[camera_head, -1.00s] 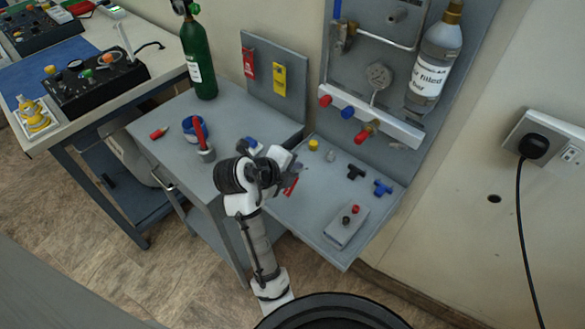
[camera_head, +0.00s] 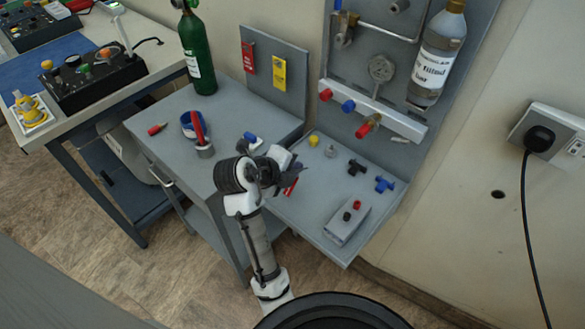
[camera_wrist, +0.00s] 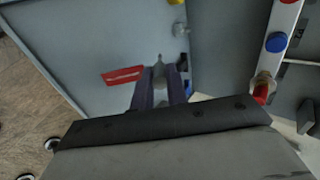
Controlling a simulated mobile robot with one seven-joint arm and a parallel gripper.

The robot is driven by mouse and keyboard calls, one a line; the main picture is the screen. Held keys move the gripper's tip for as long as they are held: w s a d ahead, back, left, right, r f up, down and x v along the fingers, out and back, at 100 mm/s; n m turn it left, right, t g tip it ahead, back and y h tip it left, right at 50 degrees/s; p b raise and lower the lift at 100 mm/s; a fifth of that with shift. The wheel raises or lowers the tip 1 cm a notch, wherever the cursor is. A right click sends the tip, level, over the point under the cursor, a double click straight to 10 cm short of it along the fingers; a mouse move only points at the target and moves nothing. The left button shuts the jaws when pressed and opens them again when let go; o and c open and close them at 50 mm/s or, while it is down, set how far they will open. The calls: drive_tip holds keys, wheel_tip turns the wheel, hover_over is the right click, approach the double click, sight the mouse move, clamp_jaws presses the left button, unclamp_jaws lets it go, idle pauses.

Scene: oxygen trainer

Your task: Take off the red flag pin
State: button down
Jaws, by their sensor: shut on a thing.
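The red flag (camera_wrist: 123,76) of the pin sticks out to the left of my fingers in the wrist view, with pale lettering on it. In the head view a small part of the red flag (camera_head: 291,187) shows just right of my gripper (camera_head: 284,170). In the wrist view my gripper (camera_wrist: 160,84) is shut on a thin grey piece between its dark fingertips, which seems to be the flag's pin. The flag is over the grey tray (camera_head: 290,215). I cannot tell whether it touches the tray.
A yellow cap (camera_head: 313,141), a black fitting (camera_head: 356,167), a blue fitting (camera_head: 384,184) and a grey box (camera_head: 347,219) with red and black knobs stand on the tray. The panel's white manifold (camera_head: 375,116) is behind. A green cylinder (camera_head: 197,55) stands at the left.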

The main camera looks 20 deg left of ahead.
drive_tip(key=shift+f, duration=0.1)
drive_tip(key=c, duration=1.3)
unclamp_jaws()
drive_tip(key=shift+p+v, duration=3.25)
drive_tip(key=shift+v, duration=3.65)
